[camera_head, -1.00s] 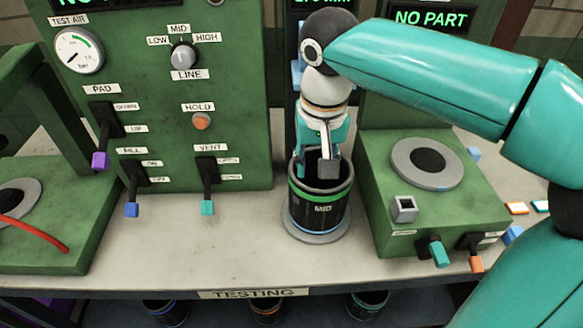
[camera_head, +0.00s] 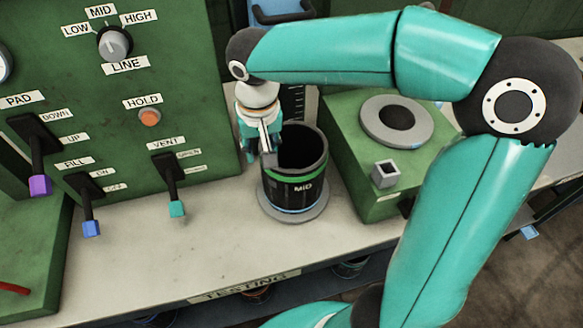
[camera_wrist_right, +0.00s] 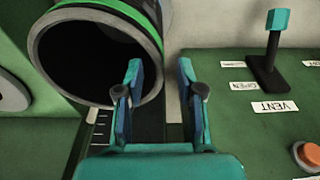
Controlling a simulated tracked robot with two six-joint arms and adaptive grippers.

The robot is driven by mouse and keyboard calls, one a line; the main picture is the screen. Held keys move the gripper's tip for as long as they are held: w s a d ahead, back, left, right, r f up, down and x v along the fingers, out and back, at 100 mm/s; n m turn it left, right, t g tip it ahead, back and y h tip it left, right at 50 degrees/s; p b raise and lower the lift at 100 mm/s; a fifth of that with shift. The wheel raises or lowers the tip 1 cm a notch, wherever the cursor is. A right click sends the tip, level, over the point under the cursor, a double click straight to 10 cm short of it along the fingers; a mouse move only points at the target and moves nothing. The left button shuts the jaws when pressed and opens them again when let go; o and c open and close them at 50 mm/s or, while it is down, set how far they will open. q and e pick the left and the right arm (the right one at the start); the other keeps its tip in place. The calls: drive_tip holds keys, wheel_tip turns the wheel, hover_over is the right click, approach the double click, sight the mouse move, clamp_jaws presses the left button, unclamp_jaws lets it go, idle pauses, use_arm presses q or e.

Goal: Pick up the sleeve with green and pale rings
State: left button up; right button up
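A black sleeve (camera_head: 292,193) with a green ring near its top and a pale bluish ring near its foot stands upright on a round grey base (camera_head: 318,213) on the bench. My right gripper (camera_head: 267,154) points down at the sleeve's left rim. In the right wrist view the sleeve's open mouth (camera_wrist_right: 85,60) fills the upper left. The two fingers of my right gripper (camera_wrist_right: 160,72) are apart, one overlapping the rim in the picture, the other outside it. I cannot tell whether they touch it. My left gripper is not in view.
A green panel (camera_head: 200,90) with levers and a knob stands left of the sleeve. A green box (camera_head: 345,135) with a round grey plate stands at right. More sleeves (camera_head: 350,267) sit under the bench edge. Bare bench (camera_head: 160,250) lies in front of the panel.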

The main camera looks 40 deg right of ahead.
drive_tip(key=shift+f, duration=0.7)
drive_tip(key=f, duration=0.1)
drive_tip(key=w+f+p, duration=0.1)
drive_tip(key=f, duration=0.3)
drive_tip(key=shift+w+d+f, duration=0.1)
drive_tip(key=shift+w+d, duration=0.1)
drive_tip(key=shift+d, duration=0.15)
clamp_jaws()
